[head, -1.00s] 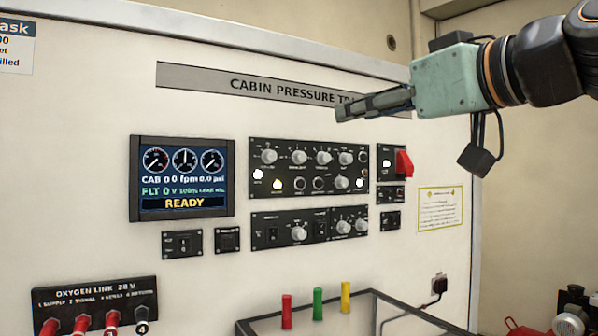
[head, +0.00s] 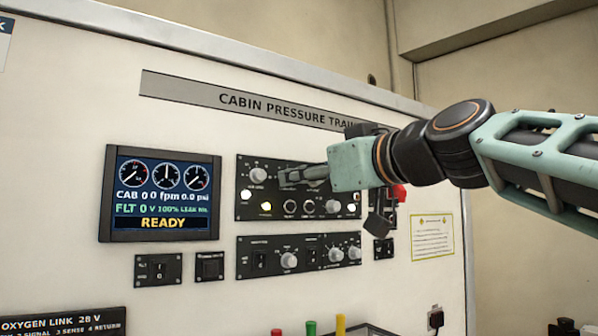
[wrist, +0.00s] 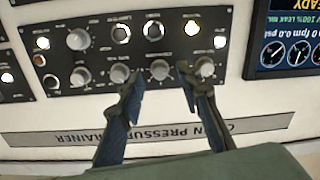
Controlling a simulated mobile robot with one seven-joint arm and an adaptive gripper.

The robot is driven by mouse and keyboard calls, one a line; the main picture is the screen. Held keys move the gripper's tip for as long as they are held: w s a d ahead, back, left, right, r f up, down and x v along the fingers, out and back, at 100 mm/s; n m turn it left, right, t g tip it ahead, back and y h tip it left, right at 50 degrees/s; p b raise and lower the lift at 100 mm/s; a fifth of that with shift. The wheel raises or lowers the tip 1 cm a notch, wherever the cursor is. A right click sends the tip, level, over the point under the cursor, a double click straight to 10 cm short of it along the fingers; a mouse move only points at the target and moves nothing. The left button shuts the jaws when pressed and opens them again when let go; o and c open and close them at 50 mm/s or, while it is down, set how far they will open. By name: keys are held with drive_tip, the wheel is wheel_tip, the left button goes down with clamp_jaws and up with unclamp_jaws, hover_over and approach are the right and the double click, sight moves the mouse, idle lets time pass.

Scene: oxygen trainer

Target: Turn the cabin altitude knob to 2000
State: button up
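The upper black panel (head: 247,210) carries a top row of grey knobs. The leftmost knob (head: 258,175) stays clear in the head view; my gripper (head: 284,180) covers the others in that row. In the wrist view, which shows the panel upside down, my gripper (wrist: 160,76) is open. Its fingers straddle the second knob (wrist: 160,69), and I see no clear contact. The leftmost knob also shows there (wrist: 204,68), just right of the right finger. The labels are too blurred to tell which knob is cabin altitude or where it points.
A display (head: 162,195) reading READY is left of the panel. A lower panel (head: 265,244) with knobs and switches sits below. A red switch (head: 399,193) is partly behind my wrist. Lit indicators (wrist: 193,28) show on the upper panel.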

drive_tip(key=shift+x, duration=0.95)
clamp_jaws()
drive_tip(key=m+b, duration=0.2)
drive_tip(key=m, duration=0.6)
drive_tip(key=shift+m, duration=0.3)
drive_tip(key=shift+b, duration=0.3)
